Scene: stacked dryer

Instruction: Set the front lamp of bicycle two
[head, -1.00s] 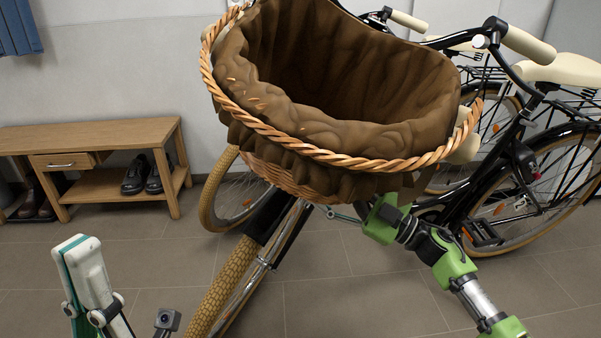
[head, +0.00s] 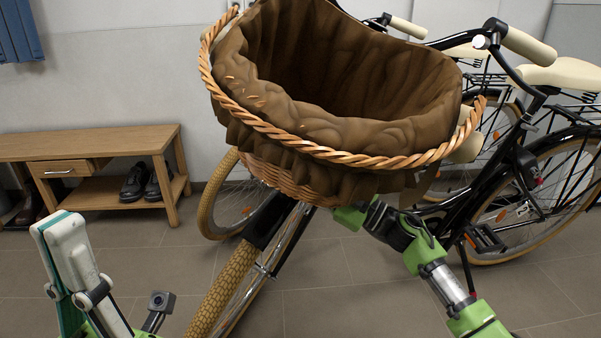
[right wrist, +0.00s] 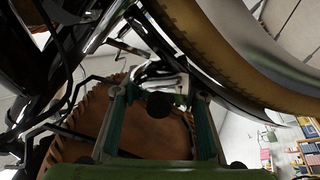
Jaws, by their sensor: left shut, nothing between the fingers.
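The nearest bicycle has a tan-tyred front wheel (head: 222,287) and a large wicker basket (head: 340,155) with a brown liner. The right wrist view shows its tyre (right wrist: 215,55) at upper right and a silver lamp-like part (right wrist: 160,78), probably the front lamp, with a dark round piece below it. My right gripper (right wrist: 160,98) is open, its fingers apart on either side of this part; contact cannot be told. In the head view the basket hides this gripper and the lamp. My left gripper (head: 58,222) is shut and empty, pointing up at lower left.
More bicycles stand behind at right, with a cream saddle (head: 565,74) and a black rack. A wooden bench (head: 95,142) with dark shoes (head: 140,183) stands by the left wall. The tiled floor (head: 135,250) between is clear.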

